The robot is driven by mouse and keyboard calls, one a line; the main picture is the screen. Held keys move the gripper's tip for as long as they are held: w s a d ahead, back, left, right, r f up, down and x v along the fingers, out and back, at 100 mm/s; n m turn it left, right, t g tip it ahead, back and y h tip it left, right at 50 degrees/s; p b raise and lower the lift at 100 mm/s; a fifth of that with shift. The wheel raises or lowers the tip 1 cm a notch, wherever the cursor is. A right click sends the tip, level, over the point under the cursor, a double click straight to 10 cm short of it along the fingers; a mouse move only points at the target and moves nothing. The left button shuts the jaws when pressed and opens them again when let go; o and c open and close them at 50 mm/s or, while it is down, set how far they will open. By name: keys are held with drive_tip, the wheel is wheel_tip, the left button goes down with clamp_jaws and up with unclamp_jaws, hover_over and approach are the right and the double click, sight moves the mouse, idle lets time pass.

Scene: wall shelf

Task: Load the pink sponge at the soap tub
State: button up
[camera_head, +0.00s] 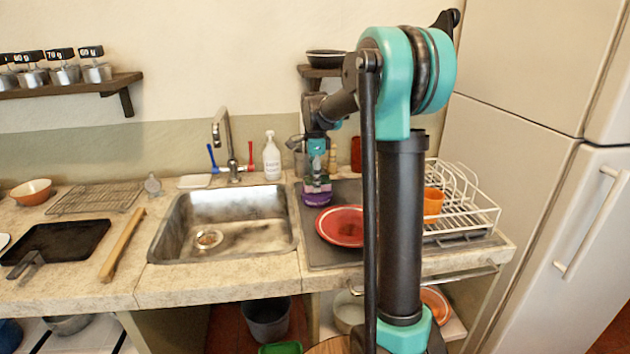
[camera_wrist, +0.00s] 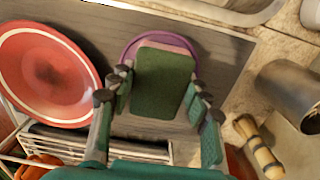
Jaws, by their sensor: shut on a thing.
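The pink sponge (camera_head: 317,186) is held in my gripper (camera_head: 317,174), with a dark green pad on its upper side. In the wrist view the green face of the sponge (camera_wrist: 163,82) lies between the two fingers of my gripper (camera_wrist: 158,92). The purple soap tub (camera_head: 316,199) stands on the dark drainboard, right of the sink. Its purple rim (camera_wrist: 158,37) curves around the far end of the sponge in the wrist view. The sponge is at the tub's mouth; I cannot tell whether it touches the inside, which is mostly hidden.
A red plate (camera_head: 341,226) with a pale ring lies close to the tub. The white dish rack (camera_head: 470,210) holds an orange cup (camera_head: 433,203). The sink (camera_head: 225,225) is empty.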

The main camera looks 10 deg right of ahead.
drive_tip(key=shift+f, duration=0.55)
idle(1.5)
drive_tip(key=shift+r, duration=3.5)
drive_tip(key=shift+a, duration=0.1)
